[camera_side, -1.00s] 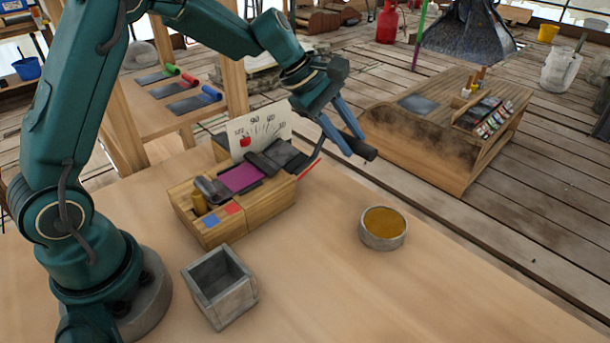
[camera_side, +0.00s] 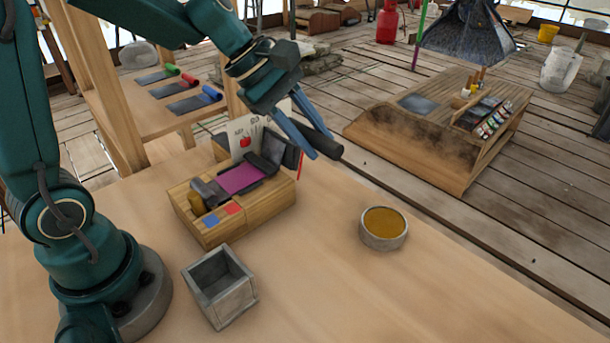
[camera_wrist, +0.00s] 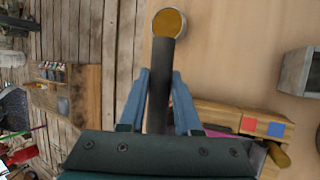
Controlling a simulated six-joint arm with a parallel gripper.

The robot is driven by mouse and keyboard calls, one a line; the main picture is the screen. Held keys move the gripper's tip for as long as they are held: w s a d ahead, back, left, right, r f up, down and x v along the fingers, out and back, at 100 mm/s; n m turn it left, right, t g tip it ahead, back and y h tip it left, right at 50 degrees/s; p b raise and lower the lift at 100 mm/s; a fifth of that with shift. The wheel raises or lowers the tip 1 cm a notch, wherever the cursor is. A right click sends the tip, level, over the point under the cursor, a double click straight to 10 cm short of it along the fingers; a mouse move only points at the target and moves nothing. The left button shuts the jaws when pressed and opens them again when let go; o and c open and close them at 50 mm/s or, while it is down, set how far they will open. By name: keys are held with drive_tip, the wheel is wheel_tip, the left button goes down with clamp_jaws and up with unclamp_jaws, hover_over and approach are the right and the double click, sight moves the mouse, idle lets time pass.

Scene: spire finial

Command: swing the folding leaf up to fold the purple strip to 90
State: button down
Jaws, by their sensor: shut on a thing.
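The folder is a wooden block (camera_side: 240,222) with a dark metal bed. The purple strip (camera_side: 243,178) lies on the bed, its visible part flat. The dark folding leaf (camera_side: 280,150) stands steeply raised at the strip's right end; the exact angle cannot be read. My gripper (camera_side: 312,146) is shut on the leaf's dark round handle (camera_side: 327,145), above and right of the block. In the wrist view the handle (camera_wrist: 161,80) runs between the two blue fingers. A white dial plate (camera_side: 243,135) stands behind, partly hidden by the leaf and my gripper. A red pointer (camera_side: 300,166) shows beside the leaf.
A grey open box (camera_side: 220,288) stands in front of the block, and a round dish of amber stuff (camera_side: 383,224) stands to the right. Red and blue squares mark the block's front. The tabletop between the dish and block is clear.

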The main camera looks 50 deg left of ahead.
drive_tip(key=shift+s+d+f, duration=0.1)
drive_tip(key=shift+s+f, duration=0.15)
drive_tip(key=shift+s, duration=0.55)
drive_tip(key=shift+s+a+f, duration=0.1)
drive_tip(key=shift+s+f, duration=0.2)
drive_tip(key=shift+s, duration=0.5)
drive_tip(key=shift+s+d+f, duration=0.1)
drive_tip(key=shift+s+f, duration=0.15)
drive_tip(key=shift+s, duration=0.55)
drive_tip(key=c, duration=0.6)
unclamp_jaws()
drive_tip(key=v, duration=0.5)
drive_tip(key=shift+r, duration=0.1)
